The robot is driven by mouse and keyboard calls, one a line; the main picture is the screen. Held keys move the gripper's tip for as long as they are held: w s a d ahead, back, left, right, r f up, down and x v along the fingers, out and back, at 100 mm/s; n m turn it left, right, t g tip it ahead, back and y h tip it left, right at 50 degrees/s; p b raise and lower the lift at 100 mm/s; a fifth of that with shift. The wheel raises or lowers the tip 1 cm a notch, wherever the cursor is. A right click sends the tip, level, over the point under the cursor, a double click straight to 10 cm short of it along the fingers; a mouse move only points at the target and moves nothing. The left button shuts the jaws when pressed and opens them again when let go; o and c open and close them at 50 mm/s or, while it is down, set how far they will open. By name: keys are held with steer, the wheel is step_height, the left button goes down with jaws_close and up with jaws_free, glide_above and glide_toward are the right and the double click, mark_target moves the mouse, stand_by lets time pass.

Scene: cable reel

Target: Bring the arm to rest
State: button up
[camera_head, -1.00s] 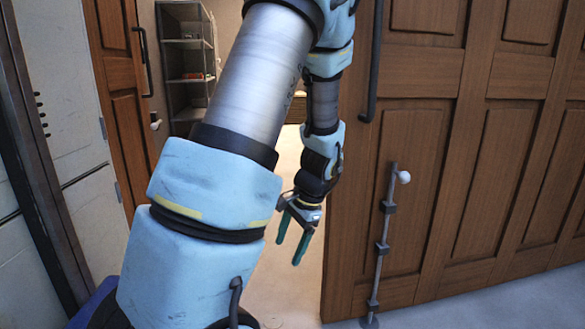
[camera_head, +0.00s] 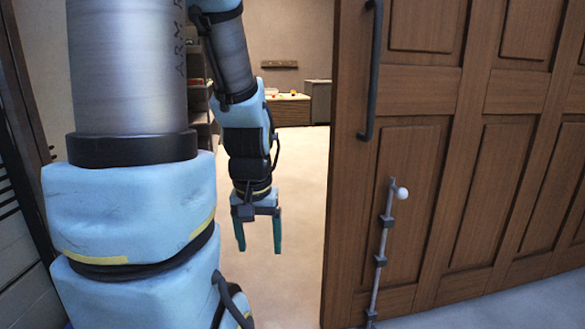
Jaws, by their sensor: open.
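My arm, light blue and grey, fills the left part of the head view. It rises at the left, bends over at the top and hangs down toward the doorway. My gripper (camera_head: 259,247) hangs at its end with two teal fingers pointing down. The fingers are apart, with nothing between them. The gripper is in front of the pale floor of the open doorway, left of the wooden door's edge and not touching it.
A brown panelled door (camera_head: 420,130) with a dark handle (camera_head: 373,75) stands at the right. A floor bolt (camera_head: 381,262) with a white knob is on it. Through the doorway are a cabinet (camera_head: 291,109) and open pale floor (camera_head: 300,200). Part of a shelf (camera_head: 198,100) shows behind my arm.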

step_height(320, 180, up, 14)
steer(key=p, duration=1.2)
steer(key=shift+f, duration=0.1)
stand_by(0.8)
